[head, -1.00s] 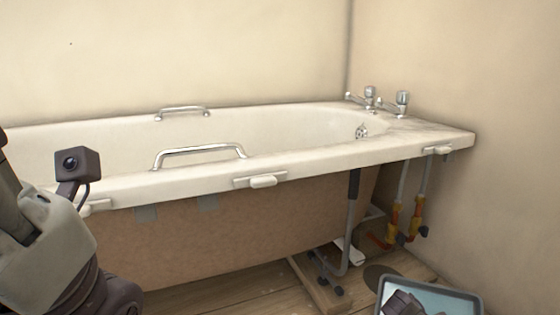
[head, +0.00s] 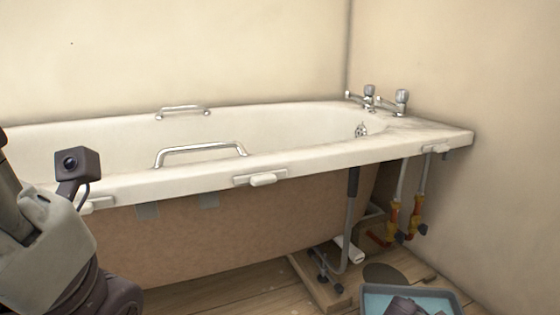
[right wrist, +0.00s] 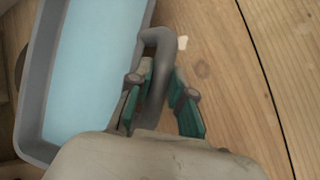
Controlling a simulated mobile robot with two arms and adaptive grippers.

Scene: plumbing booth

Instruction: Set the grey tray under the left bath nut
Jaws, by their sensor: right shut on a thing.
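The grey tray (head: 372,293) shows at the bottom right of the head view, with a light blue inside, partly cut off by the lower edge. In the right wrist view the tray (right wrist: 35,95) fills the left side. My right gripper (right wrist: 160,85) is shut on the tray's grey handle, with a teal-padded finger on each side. The tray is near the plank floor; I cannot tell whether it touches. The bath taps (head: 385,98) stand at the far right end, with pipes and orange-brown fittings (head: 391,222) below.
The white bath (head: 330,165) has chrome grab rails (head: 200,150) and a tan side panel (head: 230,240). A grey waste pipe (head: 349,235) runs down to a raised wooden board (head: 315,285). A white roll-like piece (head: 348,248) and a dark round hole (head: 385,273) are near the pipes.

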